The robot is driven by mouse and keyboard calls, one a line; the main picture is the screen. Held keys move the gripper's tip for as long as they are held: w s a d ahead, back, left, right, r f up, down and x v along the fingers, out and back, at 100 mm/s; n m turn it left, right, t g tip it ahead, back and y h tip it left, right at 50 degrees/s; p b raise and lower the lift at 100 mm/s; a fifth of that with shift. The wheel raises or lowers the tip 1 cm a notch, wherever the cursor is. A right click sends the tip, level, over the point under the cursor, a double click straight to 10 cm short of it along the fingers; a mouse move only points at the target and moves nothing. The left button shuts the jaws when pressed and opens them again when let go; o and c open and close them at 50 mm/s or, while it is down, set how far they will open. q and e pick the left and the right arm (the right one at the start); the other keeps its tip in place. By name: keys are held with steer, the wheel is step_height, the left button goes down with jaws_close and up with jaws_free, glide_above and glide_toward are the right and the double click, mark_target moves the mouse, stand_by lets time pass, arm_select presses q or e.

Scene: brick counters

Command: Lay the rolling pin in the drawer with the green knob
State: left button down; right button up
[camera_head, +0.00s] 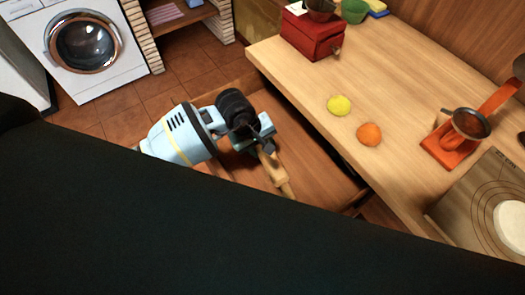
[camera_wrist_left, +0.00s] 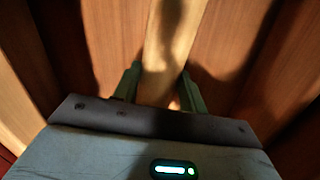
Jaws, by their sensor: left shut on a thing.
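My left gripper (camera_head: 263,147) is shut on the wooden rolling pin (camera_head: 276,174), over an open drawer (camera_head: 315,160) under the counter. The pin slants down and right from the fingers, and its lower end is cut off by a large dark shape. In the left wrist view, the pin (camera_wrist_left: 171,40) runs between the two fingers (camera_wrist_left: 160,88), with brown wooden surfaces on both sides. I cannot tell whether the pin touches the drawer floor. No green knob shows, so the drawer's knob colour cannot be told. My right gripper is out of view.
On the counter (camera_head: 400,85) are a red box (camera_head: 312,38), a yellow fruit (camera_head: 339,105), an orange fruit (camera_head: 369,134), an orange stand with a sieve (camera_head: 468,124) and a mat with dough (camera_head: 511,222). A washing machine (camera_head: 95,50) stands back left. A dark shape blocks the foreground.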

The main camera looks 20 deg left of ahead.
mark_target(262, 152)
arm_select(q)
steer(key=shift+f, duration=1.8)
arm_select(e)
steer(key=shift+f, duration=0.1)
arm_select(q)
steer(key=c, duration=1.2)
jaws_free()
steer(key=shift+f, duration=0.2)
steer(key=o, duration=0.4)
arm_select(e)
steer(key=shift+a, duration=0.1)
arm_select(q)
steer(key=shift+r, duration=0.3)
steer(key=shift+a+r, duration=0.15)
steer(key=shift+r, duration=0.2)
steer(key=v, duration=1.1)
steer(key=shift+p, duration=0.4)
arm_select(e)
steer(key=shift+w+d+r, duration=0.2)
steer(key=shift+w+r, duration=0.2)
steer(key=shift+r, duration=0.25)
